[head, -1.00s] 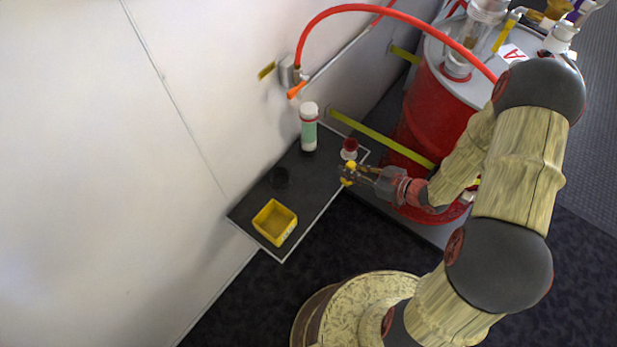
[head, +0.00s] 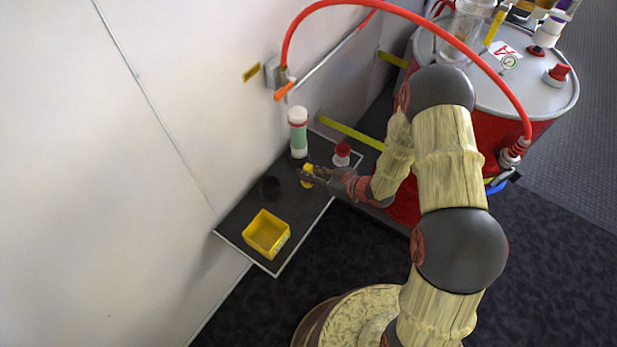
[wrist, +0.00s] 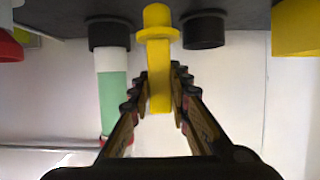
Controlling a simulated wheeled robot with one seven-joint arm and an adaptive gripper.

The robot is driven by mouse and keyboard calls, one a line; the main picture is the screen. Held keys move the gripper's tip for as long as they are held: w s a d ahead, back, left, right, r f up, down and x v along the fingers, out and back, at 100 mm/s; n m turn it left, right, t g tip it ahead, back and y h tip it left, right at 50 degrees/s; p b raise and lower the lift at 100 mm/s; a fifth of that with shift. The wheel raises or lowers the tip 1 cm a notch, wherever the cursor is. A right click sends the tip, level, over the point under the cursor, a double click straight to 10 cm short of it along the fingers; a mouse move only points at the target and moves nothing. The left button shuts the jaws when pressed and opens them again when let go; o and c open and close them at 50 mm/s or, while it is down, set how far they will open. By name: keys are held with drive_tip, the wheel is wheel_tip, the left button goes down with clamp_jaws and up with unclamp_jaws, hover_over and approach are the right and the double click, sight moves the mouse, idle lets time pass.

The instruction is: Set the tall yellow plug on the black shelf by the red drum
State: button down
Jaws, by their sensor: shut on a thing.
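The tall yellow plug (head: 307,171) is in my gripper (head: 313,178), over the right part of the black shelf (head: 298,211). In the wrist view, my gripper (wrist: 160,98) is shut on the yellow plug (wrist: 158,58), with a finger on each side of its shaft. The plug's wider collar and end stick out beyond the fingertips toward the dark shelf surface (wrist: 70,18). I cannot tell whether that end touches the shelf. The red drum (head: 402,205) stands to the right of the shelf, partly hidden by my arm.
A green-and-white bottle (head: 298,135) stands at the shelf's back. A red-topped white piece (head: 342,154) is right of my gripper. A black round piece (head: 270,187) and a yellow bin (head: 267,234) are to the left. A red hose (head: 400,12) arches above.

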drive_tip(key=shift+f+b, duration=0.35)
drive_tip(key=shift+f, duration=0.75)
drive_tip(key=shift+d, duration=0.1)
drive_tip(key=shift+f, duration=0.2)
drive_tip(key=c, duration=1.7)
unclamp_jaws()
drive_tip(key=shift+o, duration=0.2)
drive_tip(key=shift+r, duration=0.25)
drive_tip(key=p+v, duration=0.3)
drive_tip(key=v, duration=0.9)
drive_tip(key=shift+p, duration=0.35)
